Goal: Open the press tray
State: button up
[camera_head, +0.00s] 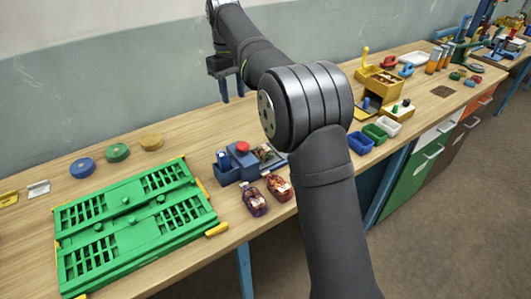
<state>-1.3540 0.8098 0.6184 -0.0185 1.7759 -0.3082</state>
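No thing here is clearly marked as the press tray. A blue box-like device (238,167) with a red button on top stands mid-bench, and a small grey tray-like part (268,157) at its right side is partly hidden by my arm. A large green slotted tray (128,226) with yellow tabs lies flat at the left. A yellow box (379,84) with an upright handle stands right of my arm; small items show in its top. My gripper (233,96) hangs near the back wall, its two blue fingers apart with nothing visible between them, away from these things.
Blue, green and yellow discs (117,152) lie behind the green tray. Two small filled sacks (278,187) lie at the front edge. Blue, green and white bins (374,132) stand at the right front edge. Bare bench lies between the discs and my gripper.

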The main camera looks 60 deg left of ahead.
jog(key=shift+o, duration=0.2)
jog(key=w+d+f+m+y, duration=0.1)
jog(key=w+d+f+y, duration=0.1)
jog(key=w+d, duration=0.2)
jog(key=w, duration=0.2)
jog(key=shift+w, duration=0.3)
jog(key=w+d+f+m+t+y, duration=0.1)
jog(key=w+d+f+m+y, duration=0.2)
jog(key=w+d, duration=0.35)
jog(key=x, duration=1.7)
jog(key=shift+s+f, duration=0.25)
jog(key=shift+s, duration=0.05)
grip_shut()
